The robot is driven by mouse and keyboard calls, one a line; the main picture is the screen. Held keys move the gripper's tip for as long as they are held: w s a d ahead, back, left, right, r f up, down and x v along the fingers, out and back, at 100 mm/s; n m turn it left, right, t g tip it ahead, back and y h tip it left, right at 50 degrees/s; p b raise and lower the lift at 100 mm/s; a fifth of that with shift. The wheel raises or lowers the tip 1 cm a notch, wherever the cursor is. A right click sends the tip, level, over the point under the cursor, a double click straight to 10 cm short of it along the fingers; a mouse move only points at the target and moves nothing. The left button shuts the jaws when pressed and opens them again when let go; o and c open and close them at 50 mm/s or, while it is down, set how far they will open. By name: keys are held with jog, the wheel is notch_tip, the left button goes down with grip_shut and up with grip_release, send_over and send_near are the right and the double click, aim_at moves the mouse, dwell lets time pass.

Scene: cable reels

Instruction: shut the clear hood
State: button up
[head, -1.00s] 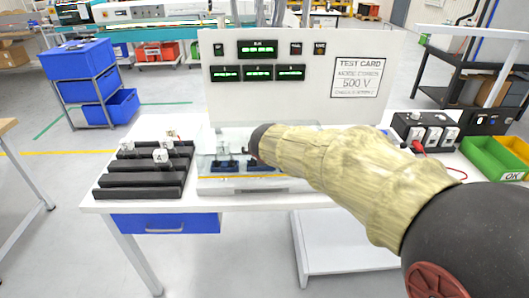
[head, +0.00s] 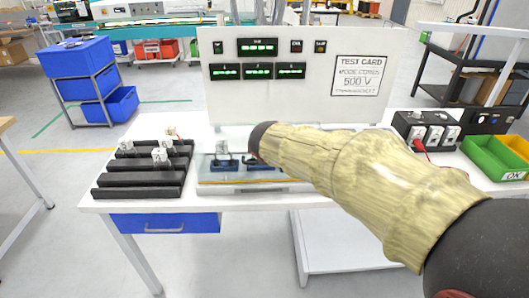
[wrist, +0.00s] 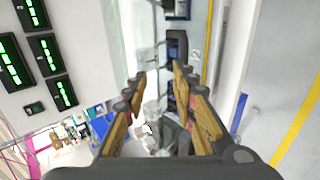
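The clear hood (head: 207,146) is a see-through cover at the test station, in front of the white panel. Its outline is faint, and I cannot tell its exact angle. Small fixtures with blue bases (head: 222,164) show behind or under it. In the wrist view a thin clear edge (wrist: 157,45) runs away from me between the fingers. My gripper (wrist: 160,80) is open, with tan pads on both sides of this edge; I cannot tell whether they touch it. In the head view my sleeved arm hides the fingers and the station's right part.
A black ribbed rack (head: 138,180) with small pieces stands left of the station. The white panel (head: 300,105) with displays and a test card rises behind. A black socket box (head: 425,130) with a red lead and a green bin (head: 490,158) stand at the right.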

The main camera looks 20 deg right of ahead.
jog(key=v, duration=0.9)
jog(key=shift+s, duration=0.25)
jog(key=shift+r, duration=0.15)
jog(key=s+f+m+g, duration=0.3)
jog(key=s+f+m, duration=0.4)
jog(key=s, duration=0.2)
jog(key=s+r+m+g+y+p, duration=0.1)
jog(key=s+m, duration=0.7)
jog(key=s, duration=1)
jog(key=shift+s+d+r+y+p, duration=0.25)
jog(key=shift+r+y+p, duration=0.1)
jog(key=shift+y+p, duration=0.5)
jog(key=c, duration=0.3)
